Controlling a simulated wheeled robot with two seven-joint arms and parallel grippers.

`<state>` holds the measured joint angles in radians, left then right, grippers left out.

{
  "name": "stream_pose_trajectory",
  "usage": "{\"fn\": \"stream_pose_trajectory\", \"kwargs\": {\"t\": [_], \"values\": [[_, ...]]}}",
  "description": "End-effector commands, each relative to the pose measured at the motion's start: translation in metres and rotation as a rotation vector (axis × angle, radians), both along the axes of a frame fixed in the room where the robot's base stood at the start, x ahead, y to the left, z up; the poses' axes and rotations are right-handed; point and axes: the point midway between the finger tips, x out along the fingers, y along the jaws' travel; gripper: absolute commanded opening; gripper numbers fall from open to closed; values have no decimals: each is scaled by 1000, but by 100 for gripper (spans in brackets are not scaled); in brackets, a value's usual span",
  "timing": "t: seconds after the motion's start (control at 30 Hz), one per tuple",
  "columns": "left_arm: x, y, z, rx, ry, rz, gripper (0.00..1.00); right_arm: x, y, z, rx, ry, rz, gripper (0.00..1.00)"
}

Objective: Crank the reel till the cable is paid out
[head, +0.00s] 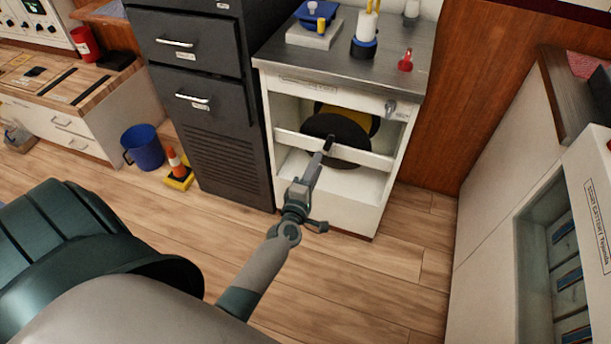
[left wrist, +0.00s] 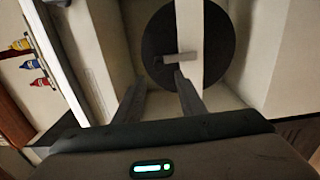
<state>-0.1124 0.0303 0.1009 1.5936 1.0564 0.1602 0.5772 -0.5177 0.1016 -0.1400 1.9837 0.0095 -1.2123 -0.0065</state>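The reel (head: 336,127) is a black round disc with yellow behind it, inside the open white cabinet (head: 391,190). It also shows as a dark disc in the left wrist view (left wrist: 222,50). A white rail (head: 363,157) crosses in front of it. A short grey crank handle (left wrist: 181,58) stands out in front of the rail in the left wrist view. My left gripper (head: 325,152) reaches into the cabinet front. In the left wrist view its two fingers (left wrist: 160,82) are apart, just short of the handle. No cable is clearly visible. My right gripper is out of view.
The metal cabinet top (head: 340,55) carries a blue device, a blue-and-white stand and a red item (head: 405,62). A dark drawer cabinet (head: 190,100) stands at its left, with a blue bucket (head: 143,147) and a small cone (head: 177,168) beyond. Floor (head: 390,270) in front is clear.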

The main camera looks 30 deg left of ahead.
Motion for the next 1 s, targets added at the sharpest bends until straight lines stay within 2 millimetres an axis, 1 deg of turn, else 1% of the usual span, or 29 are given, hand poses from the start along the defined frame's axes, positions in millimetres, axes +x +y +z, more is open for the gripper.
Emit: {"fn": "stream_pose_trajectory", "kwargs": {"t": [0.03, 0.2, 0.4, 0.5, 0.6, 1.0], "values": [[-12, -3, -1, 0, 2, 0, 37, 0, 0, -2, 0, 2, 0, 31], [-44, -10, -2, 1, 2, 1, 37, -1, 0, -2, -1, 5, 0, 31], [-71, -17, -1, -1, 1, 0, 37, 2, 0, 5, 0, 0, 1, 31], [-79, -19, -1, -1, 0, 1, 37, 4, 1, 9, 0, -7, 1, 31], [-82, -20, 0, -1, 0, 1, 37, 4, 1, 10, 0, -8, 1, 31], [-83, -20, 0, -1, 0, 1, 37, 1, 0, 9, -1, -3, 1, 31]]}}
